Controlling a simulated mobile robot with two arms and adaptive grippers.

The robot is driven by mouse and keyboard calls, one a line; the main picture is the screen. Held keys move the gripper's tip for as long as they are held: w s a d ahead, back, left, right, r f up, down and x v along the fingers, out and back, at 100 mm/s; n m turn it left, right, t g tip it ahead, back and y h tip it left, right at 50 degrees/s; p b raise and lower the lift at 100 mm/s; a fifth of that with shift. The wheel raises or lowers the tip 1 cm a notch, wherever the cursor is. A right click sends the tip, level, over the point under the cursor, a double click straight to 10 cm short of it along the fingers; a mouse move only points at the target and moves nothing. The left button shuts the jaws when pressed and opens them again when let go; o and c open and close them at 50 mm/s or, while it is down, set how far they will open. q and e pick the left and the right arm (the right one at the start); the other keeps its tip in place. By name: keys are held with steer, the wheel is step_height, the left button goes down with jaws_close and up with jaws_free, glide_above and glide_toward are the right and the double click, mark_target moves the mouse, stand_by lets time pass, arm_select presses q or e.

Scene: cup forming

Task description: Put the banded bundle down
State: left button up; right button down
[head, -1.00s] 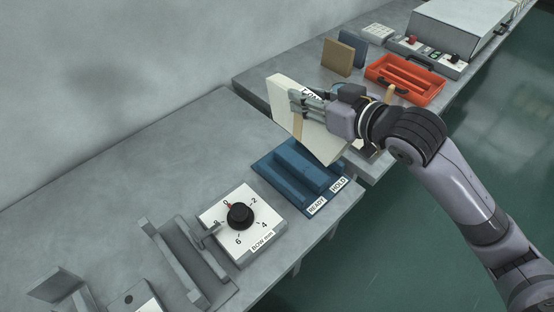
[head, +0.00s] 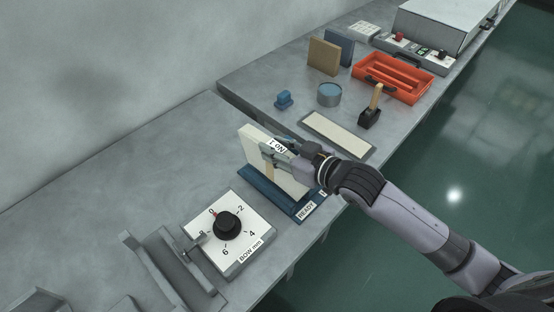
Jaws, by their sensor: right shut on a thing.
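The banded bundle (head: 256,146) is a cream block with a tan band and a printed label on its top edge. It stands roughly upright in the blue holder (head: 300,213), whose front carries a READY label; the HOLD label is mostly hidden by my arm. My right gripper (head: 272,158) is shut on the bundle from the right side. Whether the bundle bears fully on the holder's bottom is hidden. My left gripper is not in view.
A dial box (head: 246,242) marked BOW mm stands left of the holder. Behind are a pale framed plate (head: 336,135), a brush (head: 371,108), a round tin (head: 329,94), a small blue piece (head: 284,99) and a red tray (head: 425,85).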

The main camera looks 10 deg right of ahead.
steer(key=shift+f, duration=2.15)
steer(key=shift+f, duration=0.1)
steer(key=c, duration=1.2)
jaws_free()
steer(key=shift+f, duration=0.15)
steer(key=v, duration=0.6)
steer(key=b+v, duration=0.1)
steer(key=v, duration=0.5)
steer(key=shift+r, duration=0.25)
